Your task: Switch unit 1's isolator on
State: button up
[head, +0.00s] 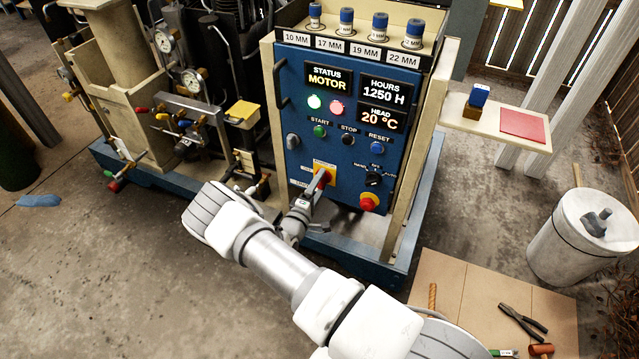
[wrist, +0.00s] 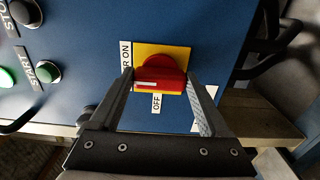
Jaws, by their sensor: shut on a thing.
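The isolator is a red rotary handle (wrist: 160,75) on a yellow plate (wrist: 178,50), low on the blue control panel; its plate (head: 331,176) also shows in the head view. My gripper (wrist: 161,78) has one finger on each side of the handle and is shut on it. In the wrist view an ON label (wrist: 126,55) is left of the plate and an OFF label (wrist: 157,103) is below the handle. A pale stripe on the handle lies toward its left, ON-label side. My gripper (head: 314,190) partly hides the handle in the head view.
A red emergency-stop button (head: 369,202) and a black selector (head: 374,178) sit to the right. Start, stop and reset buttons are above. The display (head: 328,80) reads STATUS MOTOR. Compressor pipework (head: 190,110) stands left. A white bin (head: 582,235) stands right.

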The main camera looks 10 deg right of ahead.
dwell(0.4)
jog(key=o, duration=1.2)
jog(key=p+v, duration=0.2)
jog(key=v, duration=1.5)
jog(key=shift+s+a+p, duration=0.1)
jog(key=shift+s+p, duration=0.05)
jog(key=shift+p, duration=0.25)
